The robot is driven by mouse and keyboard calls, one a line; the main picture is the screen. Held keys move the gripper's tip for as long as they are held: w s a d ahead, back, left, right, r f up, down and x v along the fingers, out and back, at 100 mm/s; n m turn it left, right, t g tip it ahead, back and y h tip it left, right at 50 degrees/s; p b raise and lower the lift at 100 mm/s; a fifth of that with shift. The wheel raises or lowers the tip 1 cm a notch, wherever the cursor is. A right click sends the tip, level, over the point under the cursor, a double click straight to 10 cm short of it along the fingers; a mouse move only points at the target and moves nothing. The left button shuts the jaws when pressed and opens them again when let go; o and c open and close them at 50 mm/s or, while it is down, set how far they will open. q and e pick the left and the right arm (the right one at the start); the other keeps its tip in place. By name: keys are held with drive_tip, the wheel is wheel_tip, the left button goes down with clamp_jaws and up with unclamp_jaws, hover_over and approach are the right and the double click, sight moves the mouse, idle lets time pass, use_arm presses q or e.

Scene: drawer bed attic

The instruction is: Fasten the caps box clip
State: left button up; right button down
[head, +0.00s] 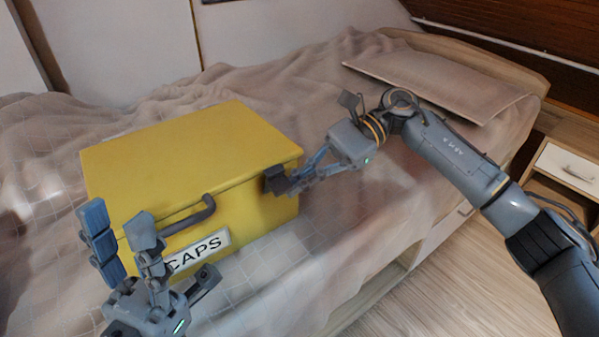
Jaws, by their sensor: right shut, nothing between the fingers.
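The yellow caps box (190,150) sits on the bed with its lid down. Its front carries a dark handle (190,215) and a white CAPS label (212,247). I cannot make out the clip; the grippers cover parts of the box's front. My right gripper (275,181) is shut and empty, with its fingertips at the front right of the box, near the lid seam. I cannot tell whether they touch the box. My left gripper (177,256) is open, its fingers spread in front of the box's left part, hiding part of the label.
The bed (330,225) has a rumpled beige cover, free of objects to the right of the box. A flat brown panel or cushion (440,78) lies at the far right end. A wooden nightstand (565,165) stands beyond the bed at right. Wooden floor (450,290) is clear in front.

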drive_tip(key=shift+w+r+m+g, duration=0.1)
drive_tip(key=shift+r+m+g, duration=0.15)
drive_tip(key=shift+m, duration=0.35)
drive_tip(key=shift+a+r, duration=0.1)
drive_tip(key=shift+r, duration=0.7)
